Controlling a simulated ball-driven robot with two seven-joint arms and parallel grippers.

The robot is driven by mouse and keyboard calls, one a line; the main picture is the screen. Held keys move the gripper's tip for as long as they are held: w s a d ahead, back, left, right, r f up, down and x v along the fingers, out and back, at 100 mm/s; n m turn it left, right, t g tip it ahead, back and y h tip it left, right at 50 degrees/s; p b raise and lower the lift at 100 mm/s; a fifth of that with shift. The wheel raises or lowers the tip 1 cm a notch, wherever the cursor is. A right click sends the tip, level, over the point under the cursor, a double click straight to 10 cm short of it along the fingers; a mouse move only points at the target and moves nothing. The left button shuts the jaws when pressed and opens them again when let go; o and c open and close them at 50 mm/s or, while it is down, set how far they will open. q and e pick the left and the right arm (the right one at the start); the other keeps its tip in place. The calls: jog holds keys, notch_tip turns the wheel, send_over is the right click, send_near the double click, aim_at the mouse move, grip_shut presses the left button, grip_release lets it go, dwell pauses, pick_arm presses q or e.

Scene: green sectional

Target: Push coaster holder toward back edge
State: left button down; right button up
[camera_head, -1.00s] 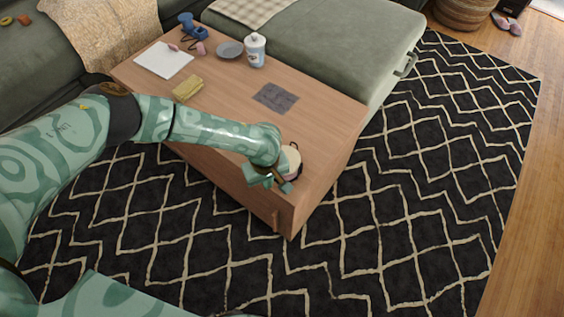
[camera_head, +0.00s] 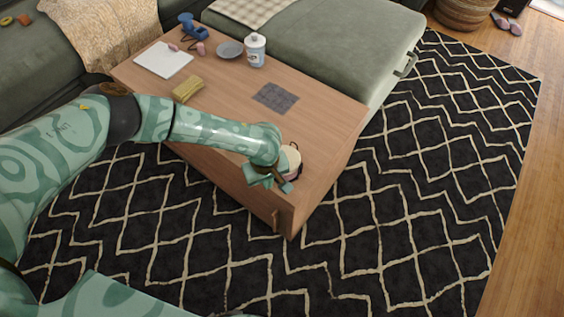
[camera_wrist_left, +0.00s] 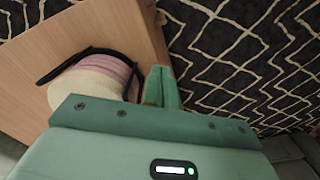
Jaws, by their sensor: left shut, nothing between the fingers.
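The coaster holder (camera_head: 294,160) is a round cream-and-pink stack with a black looped handle. It stands near the front right corner of the wooden table (camera_head: 225,105). In the left wrist view the holder (camera_wrist_left: 98,82) is on the table top at the left, partly hidden by my gripper body. My left gripper (camera_head: 284,186) is at the holder's near side by the table's front edge. Its fingers (camera_wrist_left: 160,88) are shut and empty, right beside the holder. I cannot tell whether they touch it. My right gripper is not in view.
A dark grey square mat (camera_head: 275,97) lies behind the holder. A yellow block (camera_head: 187,89), white pad (camera_head: 163,60), grey plate (camera_head: 229,49), white jar (camera_head: 255,50) and blue object (camera_head: 192,27) are farther back. A green ottoman (camera_head: 325,45) adjoins the table's back side.

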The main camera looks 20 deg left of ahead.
aim_at(290, 151)
pick_arm(q)
jog(key=shift+w+d+b, duration=0.2)
jog(key=shift+w+d, duration=0.1)
jog(key=shift+w, duration=0.55)
jog(key=shift+w+d+b, duration=0.15)
jog(key=shift+w+d, duration=0.1)
jog(key=shift+w, duration=0.55)
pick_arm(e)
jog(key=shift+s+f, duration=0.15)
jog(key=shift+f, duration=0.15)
pick_arm(q)
jog(key=shift+w, duration=0.1)
jog(key=shift+w+d+b, duration=0.3)
jog(key=shift+w, duration=0.45)
jog(key=shift+w+d+b, duration=0.25)
jog(key=shift+w+d, duration=0.05)
jog(key=shift+w, duration=0.45)
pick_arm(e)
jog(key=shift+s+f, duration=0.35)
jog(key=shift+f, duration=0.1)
pick_arm(q)
jog(key=shift+w, duration=0.1)
